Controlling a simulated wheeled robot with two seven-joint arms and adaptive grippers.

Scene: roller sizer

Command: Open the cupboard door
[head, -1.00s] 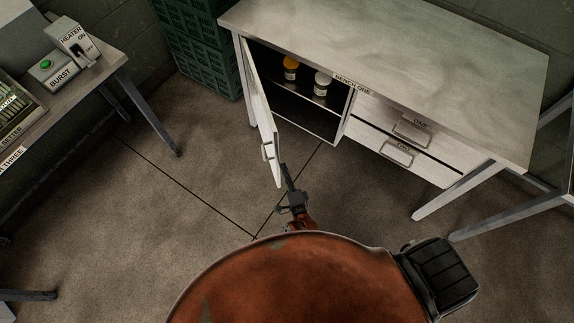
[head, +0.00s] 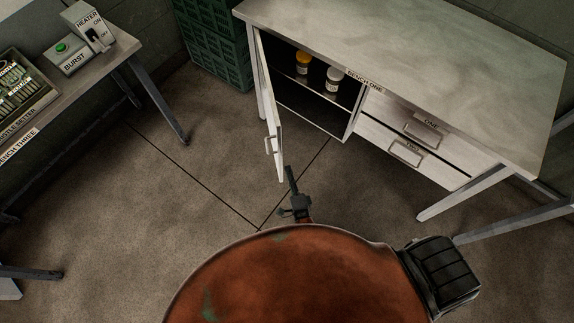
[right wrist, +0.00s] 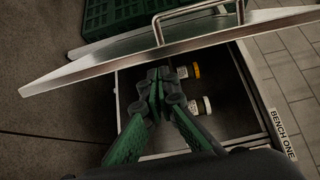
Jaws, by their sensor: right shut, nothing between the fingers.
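The white cupboard door (head: 272,120) of the bench stands wide open, hinged at the left of the cupboard opening. Its metal handle (head: 269,146) is on the outer face, and both door (right wrist: 110,62) and handle (right wrist: 157,28) show in the right wrist view. The dark cupboard interior (head: 300,110) is exposed. My right gripper (head: 289,173) is shut and empty, by the inner side of the door near its free edge. I cannot tell whether it touches the door. The fingers (right wrist: 156,92) also show in the right wrist view. My left gripper is not in view.
A yellow-topped bottle (head: 303,62) and a white-topped bottle (head: 333,78) stand on the cupboard shelf. Two drawers (head: 422,130) are right of the cupboard. Green crates (head: 215,50) stand behind, left of the bench. Another bench (head: 105,65) is at left. The floor between is clear.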

